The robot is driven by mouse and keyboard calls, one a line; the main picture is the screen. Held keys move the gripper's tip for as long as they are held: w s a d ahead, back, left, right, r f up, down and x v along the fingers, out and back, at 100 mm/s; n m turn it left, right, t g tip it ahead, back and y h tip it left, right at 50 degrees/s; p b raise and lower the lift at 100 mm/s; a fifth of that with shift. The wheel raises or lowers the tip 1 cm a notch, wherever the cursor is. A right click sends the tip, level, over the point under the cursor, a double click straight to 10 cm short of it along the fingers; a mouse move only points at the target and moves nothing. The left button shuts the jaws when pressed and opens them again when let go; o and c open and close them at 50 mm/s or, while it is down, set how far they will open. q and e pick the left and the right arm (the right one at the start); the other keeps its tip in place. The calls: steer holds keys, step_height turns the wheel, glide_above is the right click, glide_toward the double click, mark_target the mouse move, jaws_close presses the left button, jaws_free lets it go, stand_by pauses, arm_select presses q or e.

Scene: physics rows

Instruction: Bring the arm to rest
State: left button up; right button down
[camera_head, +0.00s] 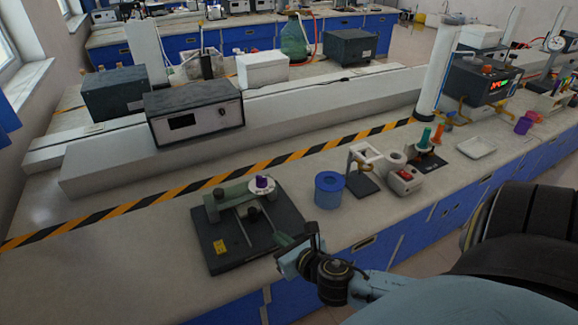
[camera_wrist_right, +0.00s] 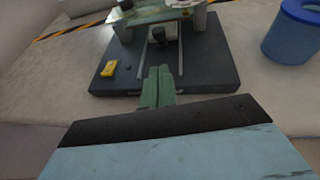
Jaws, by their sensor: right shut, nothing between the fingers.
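My right gripper (camera_head: 290,240) reaches in from the lower right in the head view, at the right front edge of a dark apparatus base. In the right wrist view its green fingers (camera_wrist_right: 158,84) are together with nothing between them, in front of the apparatus and overlapping its near edge in the picture. The apparatus base (camera_head: 222,255) carries a grey-green raised bridge, a rail and a white disc (camera_head: 262,185) with a purple piece on it. I cannot tell whether the fingers touch the base. My left gripper is not in view.
A blue cylindrical container (camera_head: 328,190) stands right of the apparatus. Beyond it are a small dark stand (camera_head: 362,183), a white-and-red device (camera_head: 404,180) and a white tray (camera_head: 476,147). Black-and-orange tape (camera_head: 190,188) runs behind. The bench is clear left of the apparatus.

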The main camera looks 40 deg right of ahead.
steer(key=shift+v, duration=1.5)
